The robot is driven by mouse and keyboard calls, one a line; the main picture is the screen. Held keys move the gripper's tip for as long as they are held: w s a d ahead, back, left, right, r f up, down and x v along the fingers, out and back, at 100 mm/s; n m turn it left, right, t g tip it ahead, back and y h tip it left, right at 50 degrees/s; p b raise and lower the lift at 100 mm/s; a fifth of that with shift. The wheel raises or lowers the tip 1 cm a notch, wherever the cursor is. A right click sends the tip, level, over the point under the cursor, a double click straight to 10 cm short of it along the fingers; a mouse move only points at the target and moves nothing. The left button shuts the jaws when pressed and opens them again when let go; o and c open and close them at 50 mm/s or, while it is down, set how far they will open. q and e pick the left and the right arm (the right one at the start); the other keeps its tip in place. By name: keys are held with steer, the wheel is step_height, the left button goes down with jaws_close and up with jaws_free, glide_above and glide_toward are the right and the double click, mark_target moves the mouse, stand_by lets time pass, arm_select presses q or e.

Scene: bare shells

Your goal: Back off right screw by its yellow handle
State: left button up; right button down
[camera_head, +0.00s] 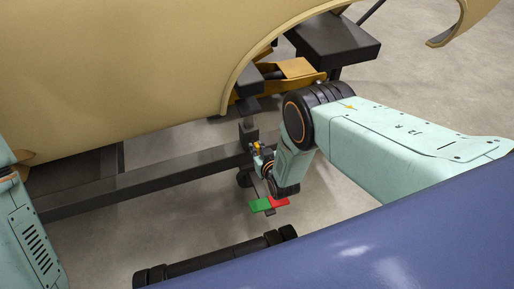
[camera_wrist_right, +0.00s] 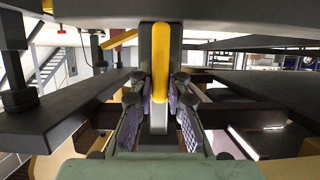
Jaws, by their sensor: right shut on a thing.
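The yellow handle (camera_wrist_right: 160,62) stands upright straight ahead in the right wrist view, in front of a dark grey block (camera_wrist_right: 147,45). A small part of the yellow handle (camera_head: 257,147) shows in the head view, by the dark post under the beige body shell. My right gripper (camera_wrist_right: 159,112) is shut on the handle's lower part, its padded fingers on either side. In the head view my right gripper (camera_head: 262,157) is small and partly hidden by my own wrist. The screw's thread is not clear. My left gripper is out of view.
The large beige shell (camera_head: 120,70) hangs over the work spot. A dark beam (camera_head: 150,185) runs from the left to the post. A green plate (camera_head: 260,205) and red plate (camera_head: 279,202) show below my wrist. A blue surface (camera_head: 330,255) fills the lower right.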

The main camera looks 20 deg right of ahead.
stand_by(0.4)
steer(key=shift+a+f+n+h, duration=0.1)
steer(key=shift+a+n+h, duration=0.25)
steer(key=shift+n+h, duration=0.6)
steer(key=shift+a+f+n+h, duration=0.1)
steer(key=shift+n+h, duration=0.25)
steer(key=shift+n, duration=0.35)
steer(key=shift+a+f+n+h, duration=0.1)
steer(key=shift+n+h, duration=0.2)
steer(key=shift+n, duration=0.35)
steer(key=c, duration=1.3)
jaws_free()
steer(key=shift+r, duration=0.1)
steer(key=shift+s, duration=0.15)
steer(key=v, duration=1.1)
steer(key=shift+s+a, duration=0.1)
steer(key=shift+s, duration=0.3)
